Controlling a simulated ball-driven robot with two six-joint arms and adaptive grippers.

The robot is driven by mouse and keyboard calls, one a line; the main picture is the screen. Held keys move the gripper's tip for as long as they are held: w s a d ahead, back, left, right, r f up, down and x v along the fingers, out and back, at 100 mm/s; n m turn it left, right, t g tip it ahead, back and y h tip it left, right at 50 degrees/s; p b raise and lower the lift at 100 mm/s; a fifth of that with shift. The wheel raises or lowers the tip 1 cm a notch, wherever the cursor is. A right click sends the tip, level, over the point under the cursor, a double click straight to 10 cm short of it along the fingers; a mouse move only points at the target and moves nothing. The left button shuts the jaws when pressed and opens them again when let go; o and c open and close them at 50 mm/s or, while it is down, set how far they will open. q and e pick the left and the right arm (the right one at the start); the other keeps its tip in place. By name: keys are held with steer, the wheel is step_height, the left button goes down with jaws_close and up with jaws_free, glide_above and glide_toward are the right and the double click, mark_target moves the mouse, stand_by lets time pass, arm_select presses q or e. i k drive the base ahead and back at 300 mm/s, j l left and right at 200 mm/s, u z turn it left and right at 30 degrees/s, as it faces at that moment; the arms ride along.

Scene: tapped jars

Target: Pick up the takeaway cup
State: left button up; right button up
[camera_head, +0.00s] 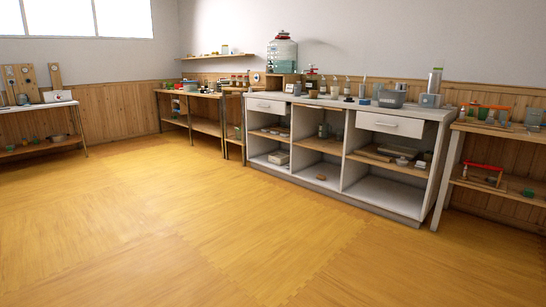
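I cannot make out a takeaway cup for certain; the small items on the counters and shelves are too far off to tell apart. Neither of my grippers shows in this view.
Bottles, a grey tub (391,98) and small items crowd the white counter. A wooden bench (196,95) stands left of it, another table (501,128) at the right, and a third table (38,106) at far left. The yellow wooden floor (190,220) is clear.

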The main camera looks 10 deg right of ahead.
mark_target(336, 90)
steer(key=i+l+z, duration=0.3)
steer(key=i, duration=0.85)
steer(key=i+z, duration=0.3)
steer(key=i, duration=0.9)
